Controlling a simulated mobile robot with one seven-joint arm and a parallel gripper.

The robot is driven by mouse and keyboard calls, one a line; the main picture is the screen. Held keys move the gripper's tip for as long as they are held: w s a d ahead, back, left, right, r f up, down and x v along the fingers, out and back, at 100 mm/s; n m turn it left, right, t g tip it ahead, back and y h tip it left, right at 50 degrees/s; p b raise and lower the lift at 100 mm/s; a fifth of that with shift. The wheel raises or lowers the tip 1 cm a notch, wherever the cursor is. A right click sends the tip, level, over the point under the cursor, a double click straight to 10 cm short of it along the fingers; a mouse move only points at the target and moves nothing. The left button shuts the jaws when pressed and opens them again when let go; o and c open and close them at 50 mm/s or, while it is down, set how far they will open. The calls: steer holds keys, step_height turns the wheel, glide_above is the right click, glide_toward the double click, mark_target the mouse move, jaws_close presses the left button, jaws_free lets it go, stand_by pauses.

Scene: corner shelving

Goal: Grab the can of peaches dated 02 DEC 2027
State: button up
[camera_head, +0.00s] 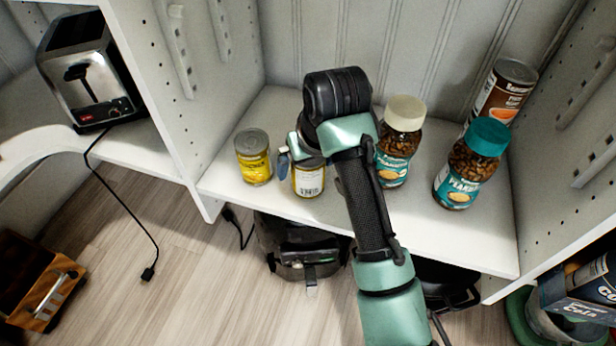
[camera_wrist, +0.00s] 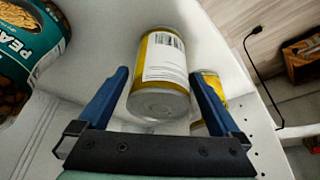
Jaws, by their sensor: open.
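Two yellow cans stand on the white shelf (camera_head: 237,190). One can (camera_head: 253,157) is at the left, its yellow label facing out. The other can (camera_head: 309,181) is just right of it, with a white barcode label showing. My gripper (camera_head: 303,163) is open, with its fingers on either side of the barcode can. In the wrist view, that can (camera_wrist: 163,68) lies between the blue fingers (camera_wrist: 160,75), with a small gap visible on the left; contact on the right is unclear. The left can (camera_wrist: 209,84) shows partly behind the right-hand finger. No date is readable on either can.
Two peanut jars (camera_head: 401,140) (camera_head: 470,163) and a brown can (camera_head: 506,90) stand on the right of the shelf. A side panel (camera_head: 165,100) bounds the left. A toaster (camera_head: 88,75) is beyond it. Clear shelf lies behind the left can.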

steer(key=shift+b+x, duration=0.5)
steer(key=shift+x, duration=0.7)
steer(key=shift+r, duration=0.1)
steer(key=shift+c, duration=0.2)
